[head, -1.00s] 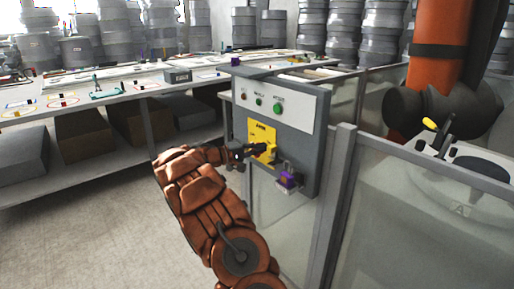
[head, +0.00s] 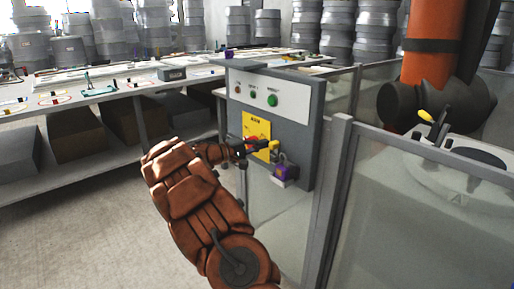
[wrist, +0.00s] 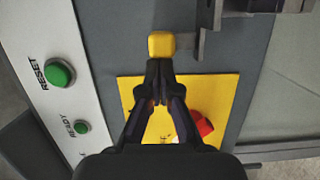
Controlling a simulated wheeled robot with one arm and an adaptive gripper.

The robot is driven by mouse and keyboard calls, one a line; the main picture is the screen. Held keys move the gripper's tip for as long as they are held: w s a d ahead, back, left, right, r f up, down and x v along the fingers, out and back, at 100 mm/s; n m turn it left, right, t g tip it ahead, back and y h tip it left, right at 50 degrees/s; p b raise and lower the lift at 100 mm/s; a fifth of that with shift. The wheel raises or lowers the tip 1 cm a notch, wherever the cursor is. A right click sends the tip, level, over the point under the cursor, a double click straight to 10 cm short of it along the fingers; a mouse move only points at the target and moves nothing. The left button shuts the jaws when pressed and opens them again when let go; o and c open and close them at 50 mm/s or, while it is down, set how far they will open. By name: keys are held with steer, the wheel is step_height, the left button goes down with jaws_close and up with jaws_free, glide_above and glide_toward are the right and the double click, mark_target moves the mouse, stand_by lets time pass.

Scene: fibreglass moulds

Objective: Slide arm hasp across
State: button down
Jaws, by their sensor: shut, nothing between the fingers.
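The control panel (head: 308,125) carries a yellow plate (head: 257,126). A yellow block-shaped knob (head: 272,146) sits at the plate's lower right; it also shows in the wrist view (wrist: 161,45), beside a grey bracket (wrist: 210,44) that looks like part of the hasp. A red part (wrist: 204,124) lies on the plate. A purple padlock-like piece (head: 286,173) hangs below the knob. My gripper (head: 258,148) is shut and empty. In the wrist view its fingertips (wrist: 160,66) are against or just short of the knob; contact is unclear.
Green buttons (wrist: 59,73) sit on the panel's white strip. A glazed fence post (head: 335,200) stands right of the panel, with an orange robot arm (head: 434,35) behind it. A long bench (head: 110,92) is at the left; the floor before it is clear.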

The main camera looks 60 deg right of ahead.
steer(key=shift+s+a+b, duration=0.2)
steer(key=shift+s+b, duration=0.15)
steer(key=shift+s, duration=0.5)
steer(key=w, duration=0.2)
steer(key=w+d+p, duration=0.1)
steer(key=shift+w, duration=0.4)
steer(key=v, duration=1)
steer(key=shift+w, duration=0.15)
